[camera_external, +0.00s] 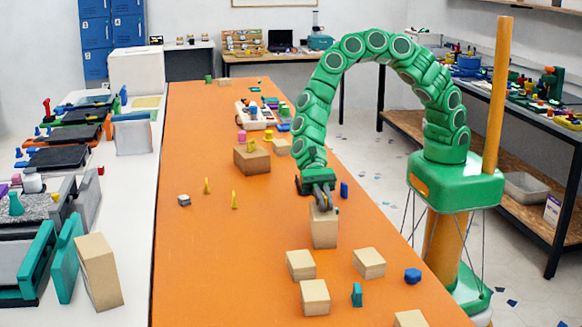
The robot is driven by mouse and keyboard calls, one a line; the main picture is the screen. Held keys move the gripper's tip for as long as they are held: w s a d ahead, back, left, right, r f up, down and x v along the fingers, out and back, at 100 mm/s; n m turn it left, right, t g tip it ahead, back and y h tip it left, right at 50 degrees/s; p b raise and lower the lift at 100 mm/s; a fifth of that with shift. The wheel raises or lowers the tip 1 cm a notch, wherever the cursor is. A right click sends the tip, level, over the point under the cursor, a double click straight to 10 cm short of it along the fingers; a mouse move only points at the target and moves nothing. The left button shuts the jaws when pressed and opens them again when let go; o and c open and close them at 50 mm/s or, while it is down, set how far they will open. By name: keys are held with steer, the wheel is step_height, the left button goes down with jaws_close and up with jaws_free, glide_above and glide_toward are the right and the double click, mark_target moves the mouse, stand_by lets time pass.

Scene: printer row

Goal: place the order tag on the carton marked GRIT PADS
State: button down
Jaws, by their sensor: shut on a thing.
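My gripper (323,208) points down at the top of a tall tan carton (325,232) near the right side of the orange table. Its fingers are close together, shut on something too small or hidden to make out. I cannot tell whether the fingertips touch the carton. The order tag cannot be picked out. Other tan cartons stand nearer: one at the left (301,265), one at the right (369,263), one in front (315,297) and one cut by the lower edge (410,318). No marking is readable on any carton, so I cannot tell which is GRIT PADS.
A teal block (357,294) and a blue block (413,275) sit among the near cartons. The table's near left is clear.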

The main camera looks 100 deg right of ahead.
steer(key=shift+f, duration=0.25)
steer(key=c, duration=1.2)
jaws_free()
steer(key=shift+d+r, duration=0.1)
steer(key=shift+r, duration=0.1)
steer(key=v, duration=1.1)
steer(key=shift+d+r, duration=0.15)
steer(key=shift+d, duration=0.2)
